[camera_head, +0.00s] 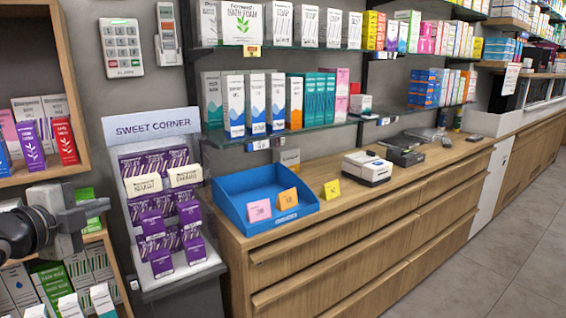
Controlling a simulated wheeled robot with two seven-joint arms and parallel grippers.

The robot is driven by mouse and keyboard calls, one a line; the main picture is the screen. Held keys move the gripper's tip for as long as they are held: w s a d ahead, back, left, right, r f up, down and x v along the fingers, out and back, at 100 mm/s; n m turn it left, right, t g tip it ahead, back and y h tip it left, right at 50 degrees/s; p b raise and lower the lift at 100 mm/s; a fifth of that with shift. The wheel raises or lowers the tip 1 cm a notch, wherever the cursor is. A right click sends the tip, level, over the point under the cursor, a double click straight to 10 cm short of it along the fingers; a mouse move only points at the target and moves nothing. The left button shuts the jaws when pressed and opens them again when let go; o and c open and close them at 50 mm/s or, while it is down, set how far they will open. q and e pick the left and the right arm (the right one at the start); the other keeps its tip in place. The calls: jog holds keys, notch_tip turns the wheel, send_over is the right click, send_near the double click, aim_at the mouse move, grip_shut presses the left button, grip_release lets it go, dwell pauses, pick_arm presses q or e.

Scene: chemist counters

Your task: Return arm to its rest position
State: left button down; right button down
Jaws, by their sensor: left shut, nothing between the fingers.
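My left gripper (92,212) comes in from the left edge at the lower left. It is grey and black, its fingers are shut with nothing between them, and they point right toward the sweet stand (160,128). It is in front of the small shelf of boxes at the lower left and hides part of it. I cannot tell from this one view whether the fingertips touch the stand, but a gap to its purple boxes shows. My right gripper is not in view.
A blue tray (232,190) with pink and orange cards stands on the wooden counter (330,215). A white device (367,168) is farther right on it. Shelves of boxes line the wall. A wooden shelf (70,60) is above my left arm. Grey floor (500,270) lies open at right.

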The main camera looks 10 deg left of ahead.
pick_arm(q)
jog(key=s+d+f+n+g, duration=0.1)
jog(key=s+d+f+n, duration=0.15)
jog(key=f, duration=0.55)
jog(key=s+d+f+n+g, duration=0.1)
jog(key=s+d+f+n, duration=0.2)
jog(key=f, duration=0.5)
jog(key=s+d+f+n+g, duration=0.15)
jog(key=d+f, duration=0.25)
jog(key=f, duration=0.4)
jog(key=s+d+f+n+g+h, duration=0.1)
jog(key=s+d+f+n, duration=0.7)
jog(key=s+d+f, duration=0.3)
jog(key=s+d, duration=0.3)
jog(key=shift+s+d+f+g, duration=0.25)
jog(key=shift+g, duration=0.1)
